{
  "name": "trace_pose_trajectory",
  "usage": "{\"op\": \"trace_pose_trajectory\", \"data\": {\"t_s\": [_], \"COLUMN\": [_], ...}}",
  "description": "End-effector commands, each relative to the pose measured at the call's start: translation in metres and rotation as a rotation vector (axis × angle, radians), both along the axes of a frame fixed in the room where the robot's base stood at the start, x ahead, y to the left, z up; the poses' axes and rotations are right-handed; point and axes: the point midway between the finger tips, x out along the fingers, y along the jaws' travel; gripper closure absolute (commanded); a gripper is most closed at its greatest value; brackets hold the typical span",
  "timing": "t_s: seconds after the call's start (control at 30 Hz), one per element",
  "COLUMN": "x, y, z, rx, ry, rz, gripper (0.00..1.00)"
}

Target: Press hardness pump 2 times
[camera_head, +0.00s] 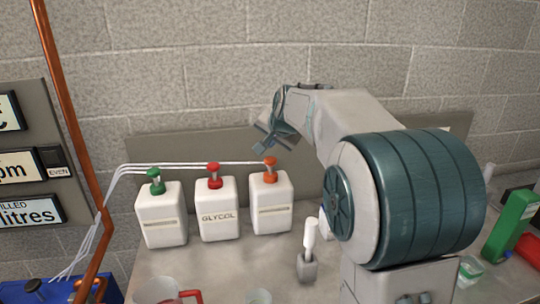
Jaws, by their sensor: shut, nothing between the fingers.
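Three white pump bottles stand in a row on the counter. The left one has a green pump (155,181), the middle one, marked GLYCOL, a red pump (214,176), and the right one an orange pump (270,170). The labels on the left and right bottles are too small to read, so I cannot tell which is the hardness pump. My gripper (266,147) is shut and empty, pointing down above the orange pump, with a small gap in the picture between them.
Thin white tubes (135,166) run from the pumps to the left. A white-handled brush (309,242) stands in front of the right bottle. A red-handled jug (165,290) is at the front. A green container (511,225) stands at the far right. A block wall rises behind.

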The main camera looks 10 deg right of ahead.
Motion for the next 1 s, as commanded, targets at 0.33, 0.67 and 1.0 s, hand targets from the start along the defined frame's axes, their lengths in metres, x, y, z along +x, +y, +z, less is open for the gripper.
{"op": "trace_pose_trajectory", "data": {"t_s": [0.33,0.67,1.0], "x": [0.0,0.0,0.0], "y": [0.0,0.0,0.0], "z": [0.032,0.031,0.03], "rx": [0.0,0.0,0.0], "ry": [0.0,0.0,0.0], "rz": [0.0,0.0,0.0], "gripper": [1.0,1.0,1.0]}}
